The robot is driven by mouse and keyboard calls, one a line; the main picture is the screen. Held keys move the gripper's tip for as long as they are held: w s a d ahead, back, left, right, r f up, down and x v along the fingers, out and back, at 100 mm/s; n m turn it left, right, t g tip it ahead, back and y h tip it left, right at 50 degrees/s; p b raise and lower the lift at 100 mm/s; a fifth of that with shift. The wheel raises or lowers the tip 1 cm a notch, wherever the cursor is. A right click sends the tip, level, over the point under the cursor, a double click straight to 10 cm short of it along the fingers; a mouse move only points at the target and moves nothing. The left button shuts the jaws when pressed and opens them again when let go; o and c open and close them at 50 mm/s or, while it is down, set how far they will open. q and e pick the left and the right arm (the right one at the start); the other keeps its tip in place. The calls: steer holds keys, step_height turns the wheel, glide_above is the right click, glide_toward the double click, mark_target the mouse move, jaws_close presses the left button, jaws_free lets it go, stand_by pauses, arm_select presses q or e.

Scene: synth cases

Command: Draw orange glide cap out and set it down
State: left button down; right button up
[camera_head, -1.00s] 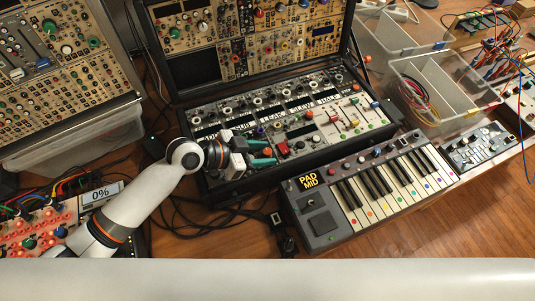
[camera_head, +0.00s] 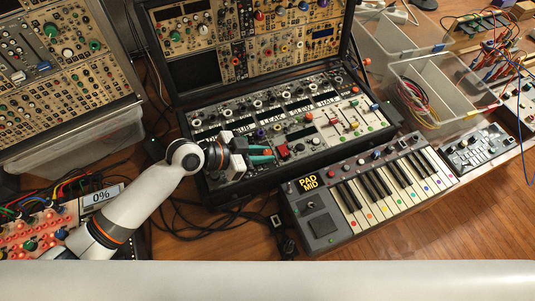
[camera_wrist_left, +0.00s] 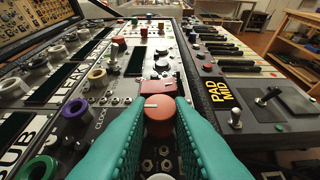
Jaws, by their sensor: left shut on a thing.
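My left gripper (camera_head: 272,155) reaches over the lower panel of the open synth case (camera_head: 300,125) with its teal fingers close together. In the left wrist view, the teal fingers (camera_wrist_left: 162,120) are shut on the orange glide cap (camera_wrist_left: 158,110), a round knob with a white line on top. The cap stands upright between the fingertips; its lower part is hidden, so I cannot tell whether it touches the panel. In the head view the fingers hide most of it. My right gripper is in neither view.
A red block (camera_wrist_left: 158,87) stands just beyond the cap. Grey, green and purple knobs (camera_wrist_left: 38,168) flank the fingers. The keyboard (camera_head: 375,188) marked PAD MID lies to the right. Cables (camera_head: 205,215) lie on the wooden table in front.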

arm_select(q)
steer(key=shift+r+p, duration=1.25)
steer(key=shift+r, duration=0.45)
steer(key=shift+a+r, duration=0.1)
